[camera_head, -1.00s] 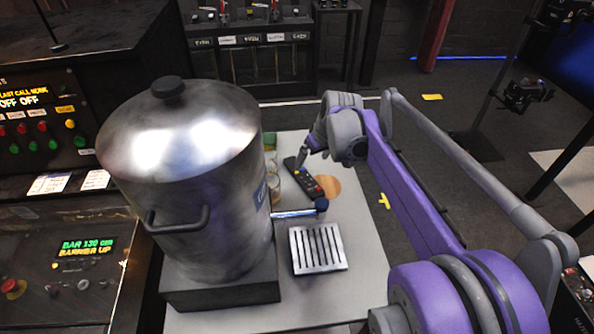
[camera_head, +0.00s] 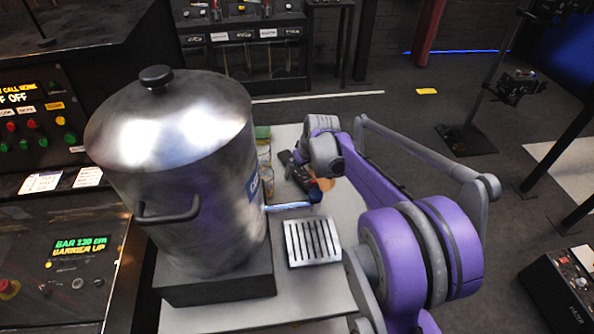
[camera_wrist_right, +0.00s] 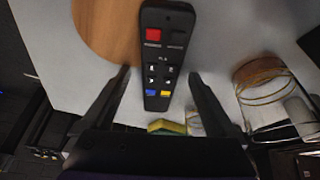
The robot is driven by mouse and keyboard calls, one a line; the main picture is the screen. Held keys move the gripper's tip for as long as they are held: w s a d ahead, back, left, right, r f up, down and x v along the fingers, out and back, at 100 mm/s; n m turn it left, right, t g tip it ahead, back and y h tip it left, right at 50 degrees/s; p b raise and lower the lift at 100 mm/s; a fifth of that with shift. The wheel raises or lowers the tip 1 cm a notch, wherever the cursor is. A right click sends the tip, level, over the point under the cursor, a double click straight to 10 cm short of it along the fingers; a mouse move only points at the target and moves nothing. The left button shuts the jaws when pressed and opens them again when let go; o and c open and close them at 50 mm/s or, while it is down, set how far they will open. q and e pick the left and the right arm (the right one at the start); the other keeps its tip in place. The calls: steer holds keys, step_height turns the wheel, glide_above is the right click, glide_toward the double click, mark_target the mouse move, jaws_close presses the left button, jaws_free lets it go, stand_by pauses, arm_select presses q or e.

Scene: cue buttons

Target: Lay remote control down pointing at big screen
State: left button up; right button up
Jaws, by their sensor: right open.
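The remote control (camera_wrist_right: 165,55) is black with a red button and several coloured ones. In the right wrist view it lies between the spread fingers of my right gripper (camera_wrist_right: 159,74), apart from both. In the head view the remote (camera_head: 284,157) lies on the light table, partly hidden by my right gripper (camera_head: 299,158). The gripper is open and empty over it. A large blue-lit screen (camera_head: 570,48) stands at the upper right, cut off by the frame edge. My left gripper is out of view.
A big steel urn (camera_head: 180,175) stands left of the remote. A round wooden coaster (camera_wrist_right: 105,28) is beside the remote. Glasses (camera_wrist_right: 265,80) stand close to the gripper.

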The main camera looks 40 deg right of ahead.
jaws_close()
stand_by(0.3)
steer(key=shift+r, duration=0.1)
